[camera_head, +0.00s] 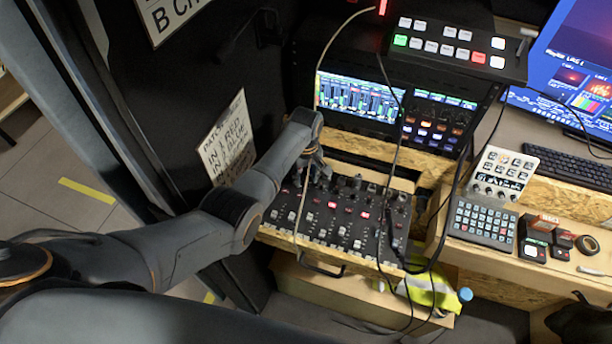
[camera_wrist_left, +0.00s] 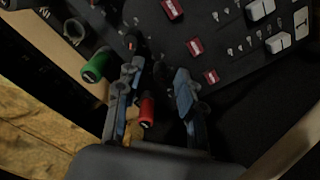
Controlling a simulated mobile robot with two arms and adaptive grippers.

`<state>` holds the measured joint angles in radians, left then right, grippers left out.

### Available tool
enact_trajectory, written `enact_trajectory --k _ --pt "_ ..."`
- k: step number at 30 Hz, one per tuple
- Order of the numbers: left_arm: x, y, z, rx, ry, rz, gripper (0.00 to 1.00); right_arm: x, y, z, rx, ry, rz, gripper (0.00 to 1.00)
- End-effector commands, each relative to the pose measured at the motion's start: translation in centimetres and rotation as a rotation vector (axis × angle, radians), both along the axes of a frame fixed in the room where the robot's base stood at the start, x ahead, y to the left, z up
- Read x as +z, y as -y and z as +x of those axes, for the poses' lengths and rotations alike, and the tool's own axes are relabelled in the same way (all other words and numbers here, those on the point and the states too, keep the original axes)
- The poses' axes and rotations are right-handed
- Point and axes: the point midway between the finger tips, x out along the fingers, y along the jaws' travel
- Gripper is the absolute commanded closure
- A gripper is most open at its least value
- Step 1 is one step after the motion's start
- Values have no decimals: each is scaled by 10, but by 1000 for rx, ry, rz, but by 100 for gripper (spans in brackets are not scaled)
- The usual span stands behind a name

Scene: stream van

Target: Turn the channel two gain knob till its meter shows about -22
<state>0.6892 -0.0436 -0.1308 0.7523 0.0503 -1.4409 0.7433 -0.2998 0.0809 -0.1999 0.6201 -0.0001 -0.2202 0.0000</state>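The mixer panel (camera_head: 335,236) carries rows of knobs, lit red buttons and white faders. My left gripper (camera_head: 314,168) is over its back left edge in the head view. In the left wrist view the left gripper (camera_wrist_left: 160,72) is open, its fingers apart. A red-capped knob (camera_wrist_left: 147,108) shows between the fingers, nearer the left one; contact cannot be told. A green-capped knob (camera_wrist_left: 95,67) is outside, left of the fingers. Which knob is channel two cannot be read. The meter screen (camera_head: 358,97) shows several green bars, its numbers too small to read. My right gripper is not in view.
A black cable hangs across the mixer's right side, and a thin pale cable hangs near my left wrist. A video switcher (camera_head: 455,52) stands above. A keypad (camera_head: 482,223) and keyboard (camera_head: 570,168) lie right. A paper sign (camera_head: 228,140) hangs left.

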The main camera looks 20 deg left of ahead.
Motion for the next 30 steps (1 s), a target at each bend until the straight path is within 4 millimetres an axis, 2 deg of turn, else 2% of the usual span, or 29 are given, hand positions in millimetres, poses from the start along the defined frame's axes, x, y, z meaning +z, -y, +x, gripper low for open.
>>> enact_trajectory --k 1,6,20,30 --pt "0 0 0 0 0 0 66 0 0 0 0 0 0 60" --pt "0 0 0 0 0 0 100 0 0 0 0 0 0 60" --pt "1 0 0 -58 0 0 100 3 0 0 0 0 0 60" --pt "2 0 0 -307 -1 1 100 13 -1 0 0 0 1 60"
